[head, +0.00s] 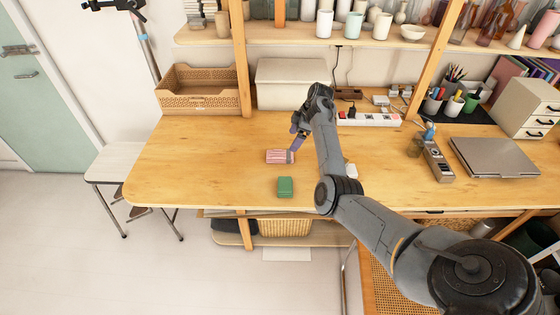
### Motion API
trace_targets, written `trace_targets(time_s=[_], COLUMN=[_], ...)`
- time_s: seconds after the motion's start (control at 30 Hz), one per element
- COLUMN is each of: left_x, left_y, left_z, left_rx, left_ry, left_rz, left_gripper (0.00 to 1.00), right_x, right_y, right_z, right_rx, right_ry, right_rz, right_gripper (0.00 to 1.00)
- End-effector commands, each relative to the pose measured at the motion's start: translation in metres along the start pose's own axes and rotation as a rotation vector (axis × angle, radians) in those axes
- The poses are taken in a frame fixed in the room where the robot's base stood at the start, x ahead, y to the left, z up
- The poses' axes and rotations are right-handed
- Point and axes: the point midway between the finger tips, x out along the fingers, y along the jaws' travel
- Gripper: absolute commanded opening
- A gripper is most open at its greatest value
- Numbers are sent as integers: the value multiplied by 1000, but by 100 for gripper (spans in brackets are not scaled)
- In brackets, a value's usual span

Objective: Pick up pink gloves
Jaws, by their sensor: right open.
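A small pink striped flat bundle (278,157), which looks like the pink gloves, lies on the wooden table left of the middle. My right gripper (296,146) is above its right end, with the fingers pointing down. The gripper is open. It is small in the view, and I cannot tell whether a finger touches the bundle. My left gripper is not in view.
A green block-like item (285,187) lies near the table's front edge. A wicker basket (200,105), a white box (290,72) and a power strip (368,119) stand along the back. A closed laptop (494,157) lies right. The table's left part is clear.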

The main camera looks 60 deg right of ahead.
Motion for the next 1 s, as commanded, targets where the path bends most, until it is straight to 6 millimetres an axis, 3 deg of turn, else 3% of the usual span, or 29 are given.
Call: trace_targets(time_s=[0.2,0.47,0.8,1.0], left_x=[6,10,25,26], left_y=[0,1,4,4], left_z=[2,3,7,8], left_rx=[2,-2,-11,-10], left_ry=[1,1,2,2], left_rz=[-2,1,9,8], left_gripper=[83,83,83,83], right_x=[30,45,85,91], right_y=[0,0,1,1], right_z=[1,1,5,4], right_rx=[0,0,-1,0], right_ry=[-1,-2,-2,-3], right_rz=[-1,-1,-2,0], right_gripper=[94,94,94,94])
